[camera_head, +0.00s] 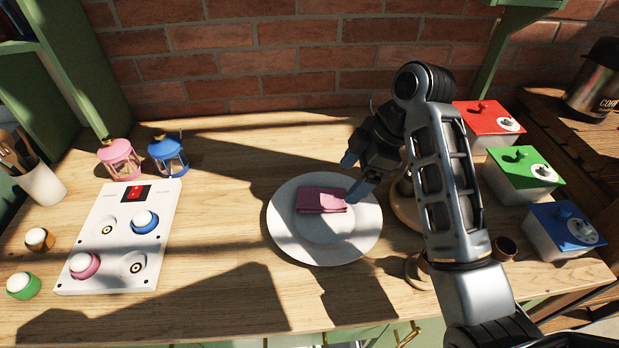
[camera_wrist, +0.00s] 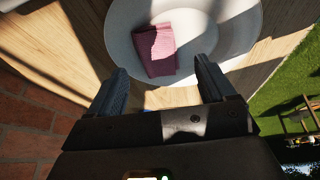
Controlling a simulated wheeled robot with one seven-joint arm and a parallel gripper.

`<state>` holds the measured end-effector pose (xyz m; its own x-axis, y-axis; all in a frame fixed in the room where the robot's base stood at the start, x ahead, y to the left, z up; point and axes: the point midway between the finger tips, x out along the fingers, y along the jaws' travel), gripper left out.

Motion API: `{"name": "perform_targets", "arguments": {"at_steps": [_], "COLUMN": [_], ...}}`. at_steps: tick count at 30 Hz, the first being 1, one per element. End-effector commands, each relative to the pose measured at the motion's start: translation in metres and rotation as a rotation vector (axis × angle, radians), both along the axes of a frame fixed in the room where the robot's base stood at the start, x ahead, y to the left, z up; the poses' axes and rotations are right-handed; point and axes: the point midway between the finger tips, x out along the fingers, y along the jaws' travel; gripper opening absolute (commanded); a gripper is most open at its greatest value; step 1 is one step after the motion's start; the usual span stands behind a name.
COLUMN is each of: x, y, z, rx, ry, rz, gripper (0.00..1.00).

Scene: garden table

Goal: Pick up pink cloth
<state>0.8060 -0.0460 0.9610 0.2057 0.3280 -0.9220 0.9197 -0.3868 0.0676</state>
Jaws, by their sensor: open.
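The pink cloth (camera_head: 321,200) is folded into a small rectangle and lies on the white plate (camera_head: 300,247), on its upper part in the head view. My gripper (camera_head: 353,174) is above the plate's upper right edge, beside the cloth and apart from it. In the wrist view the cloth (camera_wrist: 155,50) lies on the plate (camera_wrist: 215,30) beyond my two fingertips. My gripper (camera_wrist: 162,80) is open there, with nothing between its fingers.
A white panel (camera_head: 120,245) with several knobs stands at the left. Pink (camera_head: 119,158) and blue (camera_head: 168,155) lanterns stand behind it. Canisters with red (camera_head: 480,117), green (camera_head: 515,170) and blue (camera_head: 560,228) lids stand at the right. Table between panel and plate is clear.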

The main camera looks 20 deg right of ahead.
Motion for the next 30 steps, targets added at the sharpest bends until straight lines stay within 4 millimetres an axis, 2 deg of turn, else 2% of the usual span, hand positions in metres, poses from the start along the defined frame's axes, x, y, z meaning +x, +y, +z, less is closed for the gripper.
{"name": "perform_targets", "arguments": {"at_steps": [11,21,30], "x": [0.006,0.014,0.014], "y": [0.011,0.027,0.03], "z": [-0.027,-0.066,-0.074], "rx": [0.001,0.0,0.0], "ry": [0.002,0.001,0.004], "rz": [0.001,0.002,0.002], "gripper": [0.83,0.83,0.83]}}
